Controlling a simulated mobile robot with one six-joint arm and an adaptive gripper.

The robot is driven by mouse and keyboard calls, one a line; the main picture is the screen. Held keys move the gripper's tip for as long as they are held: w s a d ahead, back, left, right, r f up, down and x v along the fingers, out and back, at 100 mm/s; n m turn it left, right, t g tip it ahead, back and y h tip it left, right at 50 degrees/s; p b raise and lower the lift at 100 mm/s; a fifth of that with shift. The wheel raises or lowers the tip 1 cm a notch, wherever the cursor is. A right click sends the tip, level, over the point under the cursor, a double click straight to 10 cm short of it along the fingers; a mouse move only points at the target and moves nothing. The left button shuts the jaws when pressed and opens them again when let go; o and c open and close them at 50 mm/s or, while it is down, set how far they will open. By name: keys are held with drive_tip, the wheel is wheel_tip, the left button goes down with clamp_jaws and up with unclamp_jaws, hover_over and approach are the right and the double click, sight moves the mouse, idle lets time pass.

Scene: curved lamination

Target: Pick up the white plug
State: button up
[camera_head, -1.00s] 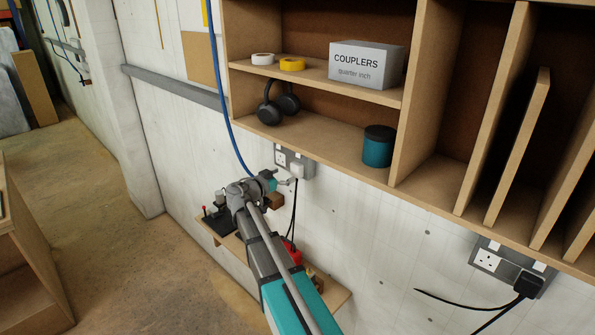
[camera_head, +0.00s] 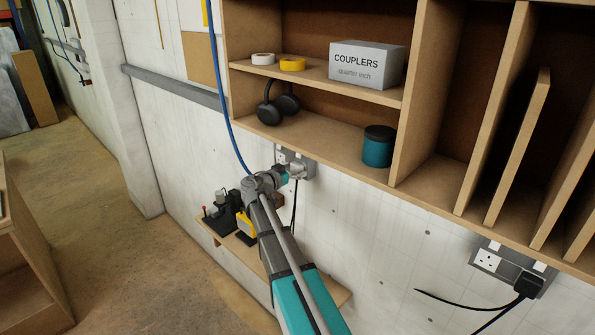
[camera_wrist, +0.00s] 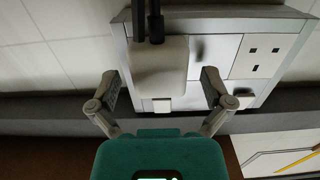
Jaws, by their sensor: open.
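The white plug (camera_wrist: 160,68) sits in the left outlet of a grey double wall socket (camera_wrist: 288,62) in the wrist view, with black cable rising from it in that picture. My gripper (camera_wrist: 160,88) is open, one finger on each side of the plug, with a visible gap to each side. Whether the fingertips reach the plug's depth is hard to tell. In the head view my gripper (camera_head: 292,172) is at the wall socket (camera_head: 282,155) below the shelf and largely hides the plug.
A wooden shelf unit (camera_head: 318,128) overhangs the socket, holding headphones (camera_head: 271,108) and a teal tin (camera_head: 378,146). Below is a small ledge (camera_head: 228,241) with a yellow item (camera_head: 246,224) and black tools. Another socket (camera_head: 488,259) with a black plug (camera_head: 528,284) is at right.

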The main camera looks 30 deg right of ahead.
idle(0.4)
drive_tip(key=c, duration=1.2)
drive_tip(key=shift+a+r, duration=0.15)
drive_tip(key=shift+r, duration=0.1)
drive_tip(key=shift+c, duration=0.2)
drive_tip(key=shift+s+a+r+p, duration=0.1)
drive_tip(key=shift+a+r+p, duration=0.3)
drive_tip(key=shift+p, duration=0.4)
drive_tip(key=shift+c, duration=0.2)
drive_tip(key=s+a+r+p, duration=0.1)
drive_tip(key=a+r+p, duration=0.1)
drive_tip(key=a, duration=0.1)
drive_tip(key=s+a+r+p, duration=0.1)
drive_tip(key=a+r+p, duration=0.1)
drive_tip(key=a, duration=0.2)
drive_tip(key=s+a+r+p, duration=0.2)
drive_tip(key=a, duration=0.2)
drive_tip(key=shift+r, duration=0.15)
drive_tip(key=shift+s+a+r, duration=0.2)
drive_tip(key=shift+s+a, duration=0.05)
drive_tip(key=shift+a, duration=0.35)
drive_tip(key=o, duration=0.8)
drive_tip(key=shift+c, duration=0.2)
drive_tip(key=c, duration=0.8)
